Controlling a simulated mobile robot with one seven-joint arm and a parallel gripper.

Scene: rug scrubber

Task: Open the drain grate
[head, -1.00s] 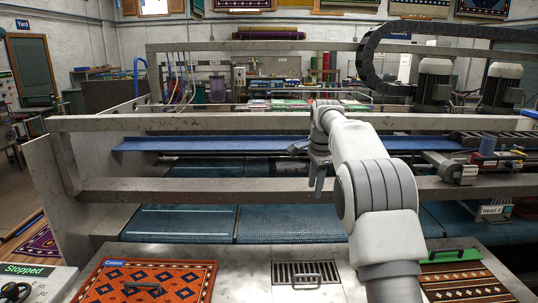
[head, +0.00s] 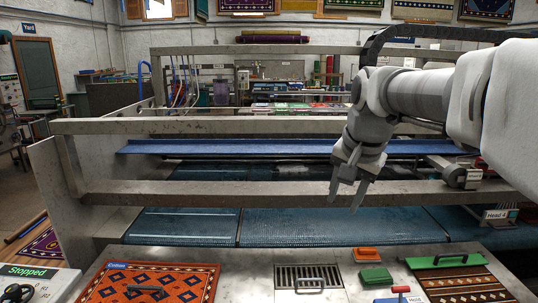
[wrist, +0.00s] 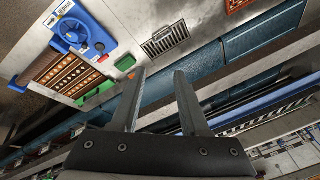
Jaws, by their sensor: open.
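The drain grate (head: 308,276) is a dark slotted panel with a bar handle, set in the steel counter at the bottom middle of the head view. It lies flat. It also shows in the wrist view (wrist: 165,39), above and beyond my fingertips. My gripper (head: 347,194) is open and empty, with its fingers pointing down, above the machine bed behind the counter. It is up and to the right of the grate and apart from it. In the wrist view my two fingers (wrist: 158,72) stand apart with nothing between them.
An orange patterned rug sample (head: 150,282) lies left of the grate. A brown rug sample with a green clamp (head: 455,283) is farther right. Steel rails (head: 250,192) cross behind the counter.

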